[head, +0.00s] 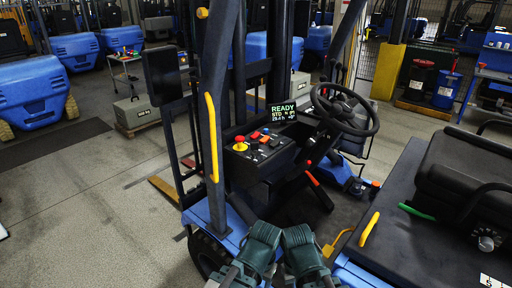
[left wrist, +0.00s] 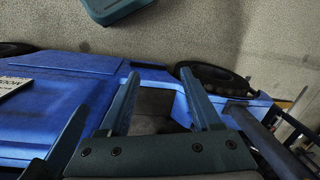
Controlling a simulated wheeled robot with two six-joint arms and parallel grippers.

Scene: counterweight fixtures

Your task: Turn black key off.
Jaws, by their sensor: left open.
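The control panel (head: 258,150) of the blue forklift stands left of the steering wheel. It carries a red and yellow stop button (head: 240,143), red and orange switches and small dark controls. A black key cannot be told apart from these dark parts at this size. My left gripper (left wrist: 159,76) is open and empty in the left wrist view, over the forklift's blue body. In the head view my two dark green arm ends (head: 262,240) show at the bottom middle, below and apart from the panel. The right jaws cannot be made out there.
The steering wheel (head: 343,109) and a lit READY display (head: 283,112) are beside the panel. A mast post with a yellow handle (head: 212,138) rises at its left. The black seat (head: 468,180) is at the right. Open floor (head: 90,190) lies left.

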